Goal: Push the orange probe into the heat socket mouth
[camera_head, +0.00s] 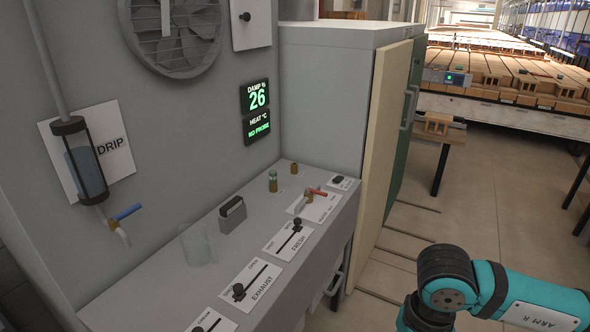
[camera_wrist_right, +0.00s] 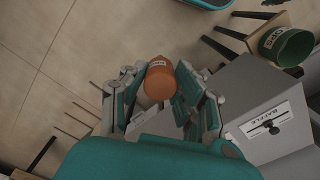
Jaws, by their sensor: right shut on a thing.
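In the right wrist view an orange cylinder (camera_wrist_right: 158,82) with a small pale label, which looks like the orange probe, sits between the fingers of my right gripper (camera_wrist_right: 157,98). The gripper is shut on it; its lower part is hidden. In the head view my right arm comes in at the lower right, away from the console, and its gripper is out of frame. A small brass fitting (camera_head: 294,168) stands at the console's back right; it may be the heat socket, but its mouth is too small to make out. My left gripper is not in view.
The console (camera_head: 190,292) carries a green-topped brass fitting (camera_head: 273,181), a red-handled valve (camera_head: 312,191), slide levers (camera_head: 239,291) and a clear beaker (camera_head: 197,245). The display (camera_head: 257,112) reads damp 26 and heat "NO PROBE". A tall cabinet (camera_head: 330,90) stands beside it.

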